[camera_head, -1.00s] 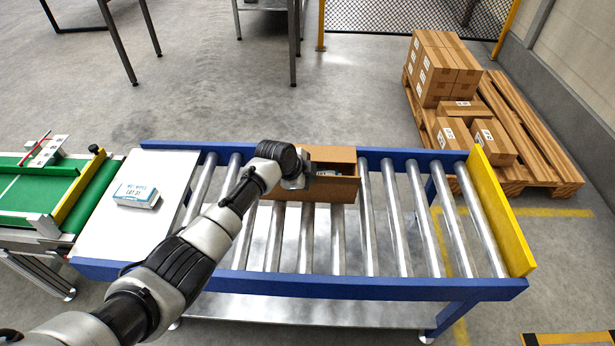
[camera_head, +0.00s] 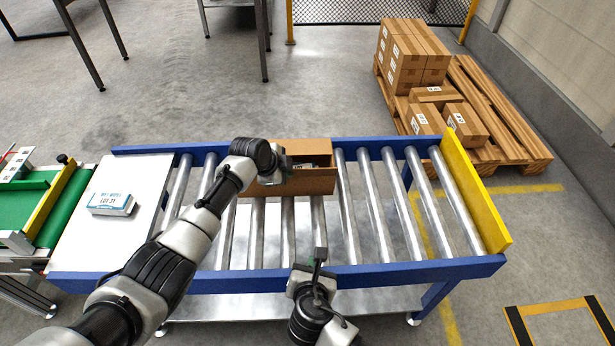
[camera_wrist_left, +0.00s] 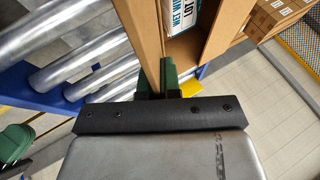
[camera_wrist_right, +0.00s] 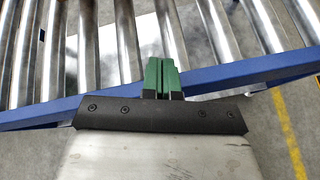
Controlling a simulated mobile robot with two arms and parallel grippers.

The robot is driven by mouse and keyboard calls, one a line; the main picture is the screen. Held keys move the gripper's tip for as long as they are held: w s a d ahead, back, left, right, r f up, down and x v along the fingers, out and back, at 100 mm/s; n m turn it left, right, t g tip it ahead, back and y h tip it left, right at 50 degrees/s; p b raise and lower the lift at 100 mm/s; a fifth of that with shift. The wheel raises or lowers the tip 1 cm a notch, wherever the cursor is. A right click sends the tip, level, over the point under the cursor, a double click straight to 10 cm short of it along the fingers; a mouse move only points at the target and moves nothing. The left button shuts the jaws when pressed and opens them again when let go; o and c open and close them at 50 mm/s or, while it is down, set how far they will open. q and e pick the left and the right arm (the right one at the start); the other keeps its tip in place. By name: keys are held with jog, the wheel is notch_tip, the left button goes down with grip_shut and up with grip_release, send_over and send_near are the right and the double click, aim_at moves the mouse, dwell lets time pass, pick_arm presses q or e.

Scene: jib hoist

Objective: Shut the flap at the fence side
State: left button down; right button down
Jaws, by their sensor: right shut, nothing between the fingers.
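An open brown carton (camera_head: 315,184) stands on the rollers near the far rail. A panel at its fence side (camera_head: 305,150) stands up behind the opening. A white and blue pack shows inside it in the left wrist view (camera_wrist_left: 188,14). My right gripper (camera_head: 319,256) is shut and empty, in front of the carton by the near blue rail. Its fingers touch each other in the right wrist view (camera_wrist_right: 160,76).
The roller conveyor (camera_head: 400,279) has a yellow end stop (camera_head: 474,190) at right. A white plate (camera_head: 105,245) at left bears a white and blue pack (camera_head: 112,203). Bare rollers lie right of the carton. A pallet of cartons (camera_head: 505,115) stands behind right.

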jog(key=w+r+n+t+y, duration=0.15)
jog(key=w+r+n, duration=0.25)
jog(key=w+r, duration=0.4)
send_near(307, 171)
notch_tip(307, 171, down, 4)
jog(key=w, duration=0.3)
jog(key=shift+w+a+r+t+h, duration=0.15)
jog(key=shift+w+r+t+h, duration=0.15)
jog(key=shift+w+r, duration=0.55)
jog(key=shift+w, duration=0.55)
